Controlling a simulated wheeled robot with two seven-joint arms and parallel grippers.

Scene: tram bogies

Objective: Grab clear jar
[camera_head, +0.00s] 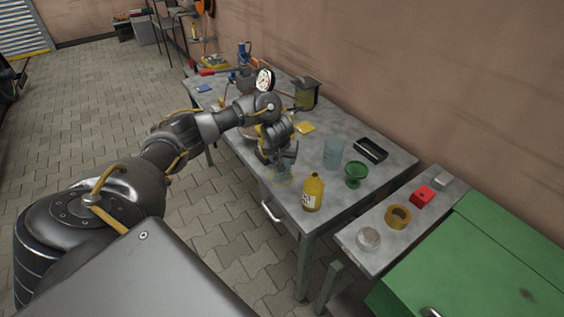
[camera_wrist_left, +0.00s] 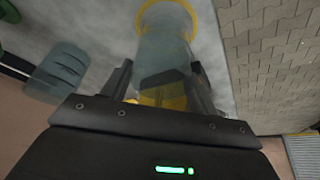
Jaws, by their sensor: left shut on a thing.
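My left gripper (camera_head: 285,163) reaches down over the table's front edge. Its fingers (camera_wrist_left: 165,90) are shut on a clear jar (camera_wrist_left: 165,45), which sits between them in the left wrist view. A yellow ring shows around the jar's far end, and something yellow shows between the fingers near the palm. In the head view the jar (camera_head: 283,176) is small and partly hidden by the gripper, just above or on the tabletop; I cannot tell which. My right gripper is out of view.
A translucent bluish cup (camera_head: 333,153), a green goblet (camera_head: 355,174) and a yellow bottle (camera_head: 313,192) stand to the right of the gripper. A black tray (camera_head: 371,150) lies behind them. A dial gauge (camera_head: 265,79) and a dark lantern-like box (camera_head: 306,94) are farther back.

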